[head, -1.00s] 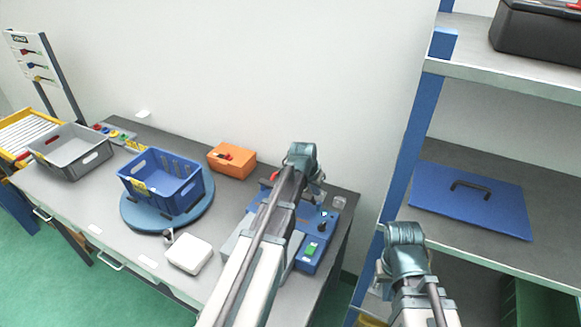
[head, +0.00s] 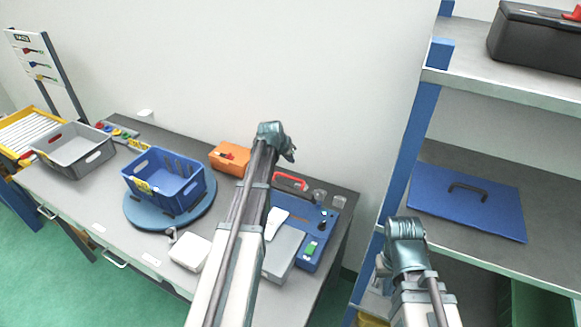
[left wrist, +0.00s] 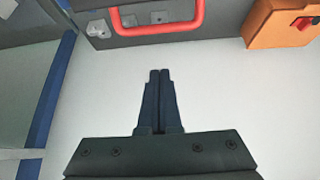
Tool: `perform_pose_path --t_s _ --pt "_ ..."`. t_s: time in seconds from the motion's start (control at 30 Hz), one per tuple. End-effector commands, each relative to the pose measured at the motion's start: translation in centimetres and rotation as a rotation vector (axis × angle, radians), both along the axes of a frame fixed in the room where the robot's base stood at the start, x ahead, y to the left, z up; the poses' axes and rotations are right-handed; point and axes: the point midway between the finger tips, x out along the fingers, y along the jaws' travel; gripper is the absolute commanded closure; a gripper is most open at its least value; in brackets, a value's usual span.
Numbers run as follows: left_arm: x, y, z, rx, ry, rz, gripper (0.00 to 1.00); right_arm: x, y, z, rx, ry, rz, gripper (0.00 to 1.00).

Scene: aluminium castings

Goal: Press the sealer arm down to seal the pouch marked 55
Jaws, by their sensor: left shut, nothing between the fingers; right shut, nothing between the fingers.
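The blue sealer (head: 322,230) stands on the table's right part, partly hidden behind my left arm. Its red handle (head: 290,181) shows at the back, and again in the left wrist view (left wrist: 150,27) on a grey bar. I cannot tell the sealer arm's angle. A white flat piece (head: 276,220), perhaps the pouch, lies on the sealer; no number is readable. My left gripper (head: 291,157) is shut and empty, above and apart from the handle; its closed fingers (left wrist: 160,78) point towards the handle. My right gripper (head: 382,268) is shut and empty, by the shelf.
An orange box (head: 230,157) stands left of the sealer. A blue crate (head: 148,189) sits on a round blue turntable (head: 135,219). A white box (head: 190,252) is near the front edge. A shelf's blue post (head: 408,150) rises at right. A grey crate (head: 98,153) is farther left.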

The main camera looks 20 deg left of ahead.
Motion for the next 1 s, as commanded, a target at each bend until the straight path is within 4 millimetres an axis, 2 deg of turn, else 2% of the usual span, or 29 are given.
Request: perform_pose_path --t_s 0.27,0.73,0.8,1.0 --pt "1.5 -0.1 -2.6 0.001 0.000 -0.001 1.00 0.0 0.0 -2.6 -0.001 0.000 0.004 1.00" --pt "5.7 -0.2 -9.2 0.000 0.000 0.000 1.00 0.0 0.0 -9.2 -0.003 0.000 0.013 1.00" --pt "3.3 -0.3 -7.9 0.000 0.000 0.002 1.00 0.0 0.0 -7.9 -0.003 0.000 0.013 1.00" --pt "1.3 -0.2 -7.8 0.000 0.001 0.000 1.00 0.0 0.0 -7.8 -0.003 0.000 0.013 1.00"
